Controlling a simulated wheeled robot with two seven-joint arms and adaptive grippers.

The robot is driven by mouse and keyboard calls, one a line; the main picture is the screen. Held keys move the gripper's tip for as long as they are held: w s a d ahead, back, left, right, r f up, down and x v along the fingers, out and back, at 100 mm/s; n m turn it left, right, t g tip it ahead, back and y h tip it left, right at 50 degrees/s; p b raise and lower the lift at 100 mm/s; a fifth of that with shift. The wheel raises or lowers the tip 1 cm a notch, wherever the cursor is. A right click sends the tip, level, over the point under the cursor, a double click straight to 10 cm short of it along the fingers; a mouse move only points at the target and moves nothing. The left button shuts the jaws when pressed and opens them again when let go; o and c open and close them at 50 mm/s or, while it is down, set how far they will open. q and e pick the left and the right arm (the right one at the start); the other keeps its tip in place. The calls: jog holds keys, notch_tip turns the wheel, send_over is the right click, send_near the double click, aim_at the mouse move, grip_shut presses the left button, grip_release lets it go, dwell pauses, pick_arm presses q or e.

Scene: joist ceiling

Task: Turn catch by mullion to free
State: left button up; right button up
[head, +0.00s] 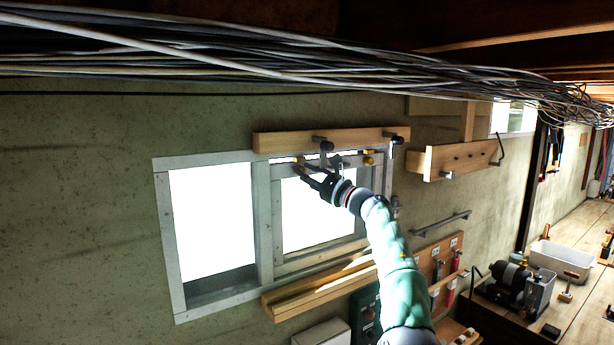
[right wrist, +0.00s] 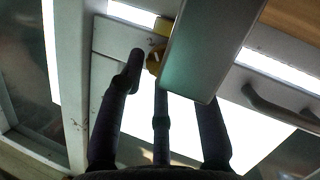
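The window's left pane and right sash are divided by a pale mullion (head: 264,222). A small yellow catch (right wrist: 154,62) sits at the sash's top left corner, close beside the mullion, which also shows in the right wrist view (right wrist: 72,80). My right gripper (head: 299,171) is at that corner. Its dark fingers are spread apart, with the tips close to the catch. A grey flat bar (right wrist: 215,45) hides part of the catch and a fingertip, so I cannot tell whether they touch. My left gripper is out of view.
A wooden beam (head: 285,141) with dark pegs runs just above the sash. Another yellow fitting (head: 369,157) is at the sash's top right. A wooden ledge (head: 318,287) lies below the window. Cables (head: 300,62) hang overhead. A workbench (head: 585,225) stands at right.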

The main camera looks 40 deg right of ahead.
jog(key=shift+o, duration=1.2)
jog(key=shift+w+d, duration=0.1)
jog(key=shift+d, duration=0.1)
jog(key=shift+a, duration=0.1)
jog(key=v, duration=1.2)
jog(key=shift+f, duration=0.15)
